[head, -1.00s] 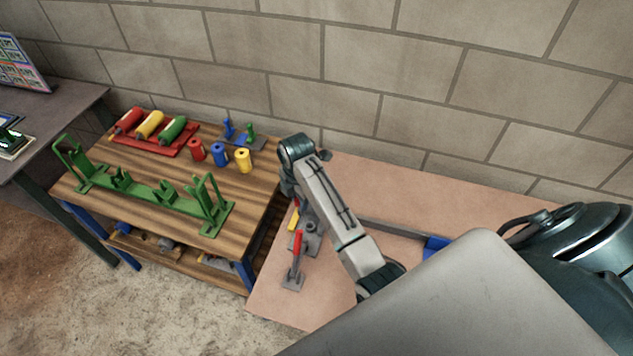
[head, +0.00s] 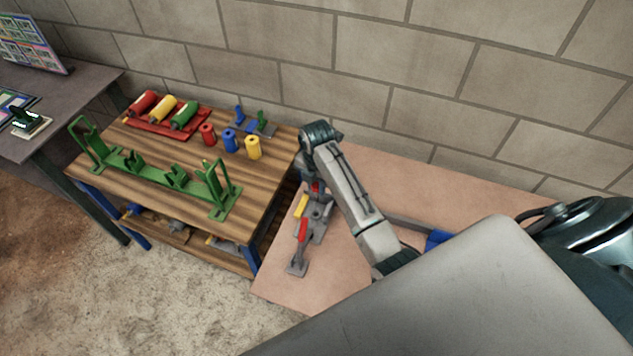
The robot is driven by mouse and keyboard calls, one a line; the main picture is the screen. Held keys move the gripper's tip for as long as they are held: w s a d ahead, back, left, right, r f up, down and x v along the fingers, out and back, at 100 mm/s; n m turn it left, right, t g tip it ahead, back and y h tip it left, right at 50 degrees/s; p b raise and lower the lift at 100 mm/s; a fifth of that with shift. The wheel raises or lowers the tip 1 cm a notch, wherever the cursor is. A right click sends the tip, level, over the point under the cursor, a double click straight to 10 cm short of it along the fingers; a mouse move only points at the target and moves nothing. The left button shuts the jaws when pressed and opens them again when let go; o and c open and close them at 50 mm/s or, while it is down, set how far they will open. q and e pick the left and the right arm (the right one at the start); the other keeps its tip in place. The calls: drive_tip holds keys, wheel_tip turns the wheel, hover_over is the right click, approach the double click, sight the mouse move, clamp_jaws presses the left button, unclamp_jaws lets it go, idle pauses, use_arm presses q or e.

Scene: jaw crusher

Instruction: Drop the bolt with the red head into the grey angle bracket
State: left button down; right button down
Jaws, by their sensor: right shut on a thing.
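My right arm reaches over the pinkish tabletop, and its gripper (head: 313,190) points down near the left edge. The gripper is shut, with its fingertips small and partly hidden. A small red piece (head: 315,187) shows at the fingers; it looks like the head of the red bolt, whose shank I cannot make out. Just below the gripper is a grey metal fixture (head: 318,212); I cannot tell whether it is the angle bracket. My left gripper is not in view.
A yellow handle (head: 301,206) and an upright red handle (head: 302,230) on a grey foot (head: 297,268) stand close by. A wooden bench (head: 262,180) with a green frame (head: 150,178) is left. A blue-ended bar (head: 437,239) lies right of my arm.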

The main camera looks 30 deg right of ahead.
sight(316, 200)
drive_tip(key=shift+f+b, duration=0.4)
drive_tip(key=shift+f, duration=1.2)
drive_tip(key=shift+f, duration=0.15)
drive_tip(key=shift+f+b, duration=0.6)
drive_tip(key=shift+f, duration=1.2)
drive_tip(key=shift+f, duration=0.1)
drive_tip(key=shift+f, duration=0.1)
drive_tip(key=shift+f+b, duration=1)
drive_tip(key=shift+f, duration=1.3)
drive_tip(key=c, duration=1.1)
unclamp_jaws()
